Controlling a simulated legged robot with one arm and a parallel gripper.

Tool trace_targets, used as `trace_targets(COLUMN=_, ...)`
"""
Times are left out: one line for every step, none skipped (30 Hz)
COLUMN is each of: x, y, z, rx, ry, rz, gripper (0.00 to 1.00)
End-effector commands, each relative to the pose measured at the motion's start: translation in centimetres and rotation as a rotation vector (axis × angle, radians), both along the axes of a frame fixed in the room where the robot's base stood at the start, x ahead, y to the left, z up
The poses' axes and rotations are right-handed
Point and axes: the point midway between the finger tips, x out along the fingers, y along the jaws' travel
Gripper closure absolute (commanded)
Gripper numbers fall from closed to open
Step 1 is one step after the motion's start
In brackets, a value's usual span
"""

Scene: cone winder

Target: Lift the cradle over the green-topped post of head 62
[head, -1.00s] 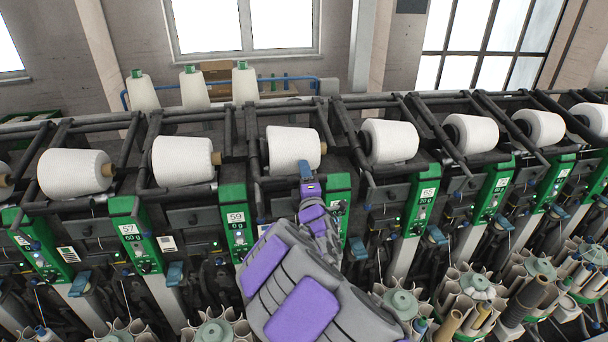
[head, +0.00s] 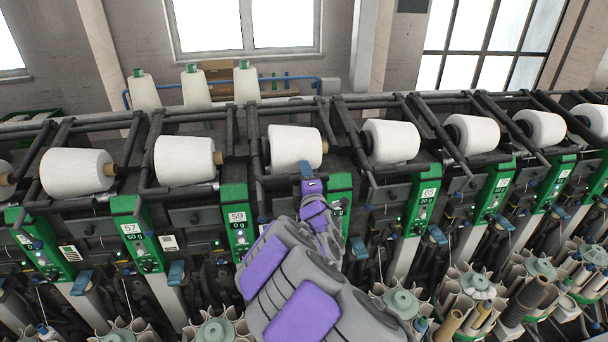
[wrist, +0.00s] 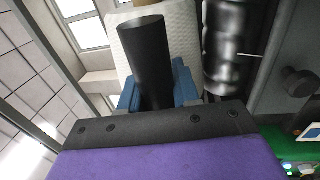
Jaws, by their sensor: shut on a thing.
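The cradle is a dark frame around a white yarn cone (head: 292,148), above the green-topped post (head: 340,188) between the heads marked 59 and 65. Its number is mostly covered by my arm. My gripper (head: 306,170) is at the front of this cradle, just below the cone. In the wrist view, its blue fingers (wrist: 158,88) are shut on the cradle's black handle (wrist: 148,50), one on each side. The white cone (wrist: 185,28) shows behind the handle. The rest of the cradle's front is partly hidden by my gripper.
Neighbouring cones stand close by at left (head: 186,160) and right (head: 390,141). The green post of head 59 (head: 236,218) is left of my arm. A dark ribbed roller (wrist: 232,45) lies right of the handle in the wrist view.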

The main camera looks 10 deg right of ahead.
Motion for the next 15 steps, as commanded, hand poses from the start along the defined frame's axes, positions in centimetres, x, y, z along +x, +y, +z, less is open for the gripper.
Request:
trace_targets(x=-0.1, y=0.1, z=1.7, rx=0.001, ry=0.002, rz=0.001, gripper=1.0)
trace_targets(x=-0.2, y=0.1, z=2.1, rx=0.001, ry=0.015, rz=0.001, gripper=1.0)
trace_targets(x=-0.3, y=0.0, z=2.8, rx=0.0, ry=0.027, rz=0.001, gripper=1.0)
trace_targets(x=-0.4, y=0.0, z=3.3, rx=0.0, ry=0.034, rz=0.001, gripper=1.0)
trace_targets(x=-0.5, y=0.0, z=3.8, rx=-0.001, ry=0.043, rz=0.0, gripper=1.0)
trace_targets(x=-0.6, y=-0.1, z=4.4, rx=0.0, ry=0.052, rz=-0.003, gripper=1.0)
trace_targets(x=-0.6, y=-0.1, z=4.7, rx=0.0, ry=0.056, rz=-0.004, gripper=1.0)
trace_targets(x=-0.7, y=-0.1, z=5.1, rx=0.0, ry=0.058, rz=-0.004, gripper=1.0)
trace_targets(x=-0.7, y=-0.1, z=5.7, rx=0.0, ry=0.058, rz=-0.004, gripper=1.0)
trace_targets(x=-0.8, y=-0.1, z=6.1, rx=0.0, ry=0.058, rz=-0.004, gripper=1.0)
trace_targets(x=-0.8, y=-0.1, z=6.4, rx=0.001, ry=0.058, rz=-0.004, gripper=1.0)
trace_targets(x=-0.8, y=-0.2, z=6.8, rx=0.002, ry=0.058, rz=-0.005, gripper=1.0)
trace_targets(x=-0.9, y=-0.2, z=7.0, rx=0.001, ry=0.059, rz=-0.005, gripper=1.0)
trace_targets(x=-0.9, y=-0.2, z=7.1, rx=0.001, ry=0.06, rz=-0.006, gripper=1.0)
trace_targets(x=-0.9, y=-0.2, z=7.2, rx=0.001, ry=0.062, rz=-0.006, gripper=1.0)
